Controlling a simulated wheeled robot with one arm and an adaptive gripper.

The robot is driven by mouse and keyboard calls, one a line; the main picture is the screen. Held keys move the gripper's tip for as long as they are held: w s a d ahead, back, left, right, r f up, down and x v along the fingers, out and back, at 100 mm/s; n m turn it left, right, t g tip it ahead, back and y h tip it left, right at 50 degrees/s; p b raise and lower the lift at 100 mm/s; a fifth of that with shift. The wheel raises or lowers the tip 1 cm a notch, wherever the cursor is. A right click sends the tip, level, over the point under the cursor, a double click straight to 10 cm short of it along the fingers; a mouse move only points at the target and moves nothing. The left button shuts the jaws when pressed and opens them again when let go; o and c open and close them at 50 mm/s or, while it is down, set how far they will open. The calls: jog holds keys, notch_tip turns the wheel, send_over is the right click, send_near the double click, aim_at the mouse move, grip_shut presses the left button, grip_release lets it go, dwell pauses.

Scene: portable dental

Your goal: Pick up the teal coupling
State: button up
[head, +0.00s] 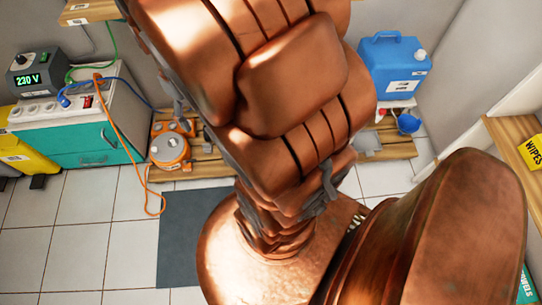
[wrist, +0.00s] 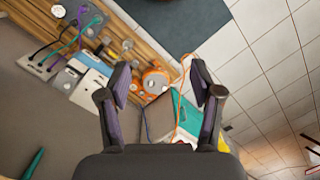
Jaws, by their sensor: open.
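I cannot pick out the teal coupling for certain in either view. In the wrist view a teal hose (wrist: 88,24) runs among dark and purple hoses near a pale block (wrist: 38,66) at the upper left. A dark teal piece (wrist: 33,164) shows at the lower left edge, too partial to name. My gripper (wrist: 161,70) is open and empty, its two fingers well apart. The floor, an orange unit and a teal-fronted cabinet show beyond and between them. In the head view my arm fills the middle and hides the gripper.
In the head view the teal-fronted cabinet (head: 90,145), an orange unit (head: 170,147) and a yellow case (head: 25,155) stand at the left. A blue canister (head: 393,65) stands at the back right. A wooden shelf (head: 512,150) holds a yellow wipes box (head: 533,151).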

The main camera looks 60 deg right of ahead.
jog(key=w+d+f+b, duration=0.2)
jog(key=d+f+b, duration=0.4)
jog(key=f, duration=0.4)
jog(key=w+d+f+b, duration=0.2)
jog(key=d+f+b, duration=0.1)
jog(key=d+f, duration=0.65)
jog(key=w+d+f+b, duration=0.3)
jog(key=d+f+b, duration=0.25)
jog(key=f, duration=0.65)
jog(key=shift+n+t, duration=0.6)
jog(key=shift+n, duration=0.3)
jog(key=s+d+f+b, duration=0.1)
jog(key=d+f+b, duration=0.2)
jog(key=f, duration=0.7)
jog(key=s+d+f+b, duration=0.2)
jog(key=d+f+b, duration=0.2)
jog(key=f, duration=0.6)
jog(key=s+d+f+b, duration=0.2)
jog(key=d+f+b, duration=0.2)
jog(key=f, duration=0.6)
jog(key=shift+s+d+f, duration=0.2)
jog(key=shift+d+f, duration=0.05)
jog(key=shift+d, duration=0.5)
jog(key=shift+s+f+b, duration=0.15)
jog(key=shift+f+b, duration=0.85)
jog(key=shift+f, duration=1.1)
jog(key=shift+f+b, duration=1.15)
jog(key=shift+f, duration=0.75)
